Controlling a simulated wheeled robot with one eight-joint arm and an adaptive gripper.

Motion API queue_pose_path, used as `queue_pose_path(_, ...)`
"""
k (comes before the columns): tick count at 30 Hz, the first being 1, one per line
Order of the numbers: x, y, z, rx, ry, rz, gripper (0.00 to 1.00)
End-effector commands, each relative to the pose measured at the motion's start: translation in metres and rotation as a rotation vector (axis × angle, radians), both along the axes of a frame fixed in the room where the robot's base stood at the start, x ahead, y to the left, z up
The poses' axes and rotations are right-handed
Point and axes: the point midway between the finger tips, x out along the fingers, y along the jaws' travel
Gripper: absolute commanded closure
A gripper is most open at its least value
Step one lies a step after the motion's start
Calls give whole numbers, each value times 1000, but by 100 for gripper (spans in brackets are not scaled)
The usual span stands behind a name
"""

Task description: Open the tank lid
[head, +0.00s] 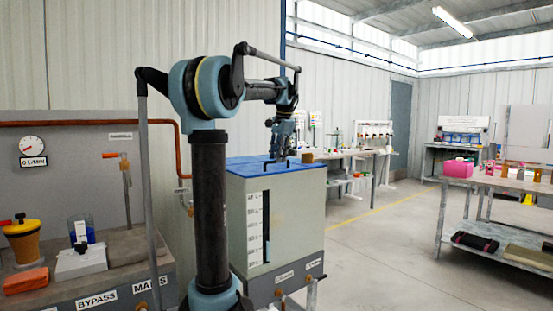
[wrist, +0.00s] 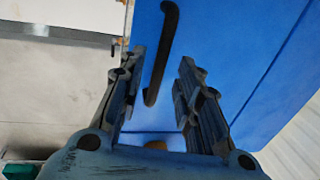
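The tank (head: 300,215) is a grey-green box with a level scale on its front. Its blue lid (head: 243,164) lies flat on top and looks closed. My gripper (head: 284,152) is over the lid, pointing down. In the wrist view, the blue lid (wrist: 225,50) fills much of the picture. A black bar handle (wrist: 163,45) on the lid runs down towards the gap between my fingers (wrist: 155,88). The fingers are apart, with the handle's lower end between or just beyond them. I cannot tell whether they touch it.
A small brown knob (head: 307,157) is by the tank's top right. A table with a pink box (head: 459,168) is at right. The floor between is open.

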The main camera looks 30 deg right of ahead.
Motion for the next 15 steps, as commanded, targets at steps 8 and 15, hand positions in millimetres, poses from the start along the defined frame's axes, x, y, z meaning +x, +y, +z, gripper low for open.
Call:
queue_pose_path(8, 1, 0, -6, 0, 0, 0, 69)
queue_pose_path(15, 1, 0, -6, 0, 0, 0, 94)
